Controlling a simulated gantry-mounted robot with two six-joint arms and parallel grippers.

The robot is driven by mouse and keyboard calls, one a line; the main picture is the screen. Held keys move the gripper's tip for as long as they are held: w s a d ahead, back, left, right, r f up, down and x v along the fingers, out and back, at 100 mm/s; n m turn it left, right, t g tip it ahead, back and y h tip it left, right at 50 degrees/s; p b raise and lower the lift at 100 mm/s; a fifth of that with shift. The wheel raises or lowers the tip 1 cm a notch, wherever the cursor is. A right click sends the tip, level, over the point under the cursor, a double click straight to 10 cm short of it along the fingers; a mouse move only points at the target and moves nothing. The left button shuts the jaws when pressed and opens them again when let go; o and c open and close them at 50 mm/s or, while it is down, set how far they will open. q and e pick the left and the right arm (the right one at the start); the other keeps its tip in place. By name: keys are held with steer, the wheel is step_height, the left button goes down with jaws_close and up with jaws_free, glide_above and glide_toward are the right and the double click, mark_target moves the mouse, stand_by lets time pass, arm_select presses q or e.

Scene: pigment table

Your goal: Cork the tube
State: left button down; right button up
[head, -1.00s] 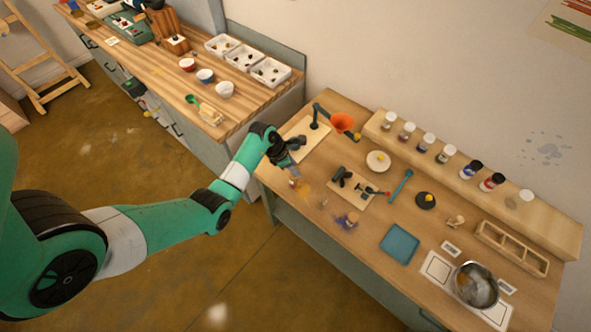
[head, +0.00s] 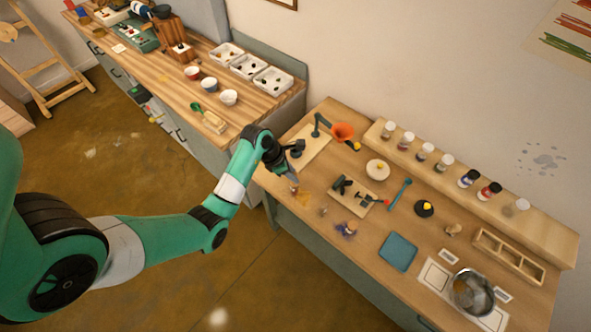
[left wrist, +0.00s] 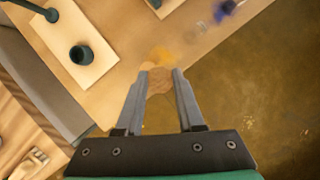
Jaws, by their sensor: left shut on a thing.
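My left gripper (head: 291,178) is over the front left edge of the pigment table. It also shows in the left wrist view (left wrist: 158,76), with its fingers shut on a small tan-brown piece (left wrist: 158,82) that looks like the cork. An orange stain lies on the tabletop just beyond the fingertips. A pale board (left wrist: 55,30) bears a dark round cup-like holder (left wrist: 81,54), to the left of the fingers in the wrist view. An orange funnel (head: 342,131) stands on an arm at that board. I cannot make out the tube clearly. My right gripper is not in view.
A small board with dark tools (head: 350,195), a blue tray (head: 398,250) and a metal bowl (head: 473,291) occupy the table to the right. Several jars line the back shelf (head: 480,198). A purple smear (head: 346,230) lies near the front edge. A second bench (head: 170,75) stands behind.

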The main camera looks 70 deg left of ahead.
arm_select(q)
steer(key=s+d+r, duration=0.5)
steer(key=s+d, duration=0.1)
steer(key=d, duration=0.1)
steer(key=shift+s+d+r+p, duration=0.25)
steer(key=shift+s+d+p, duration=0.1)
steer(key=shift+d+p, duration=0.05)
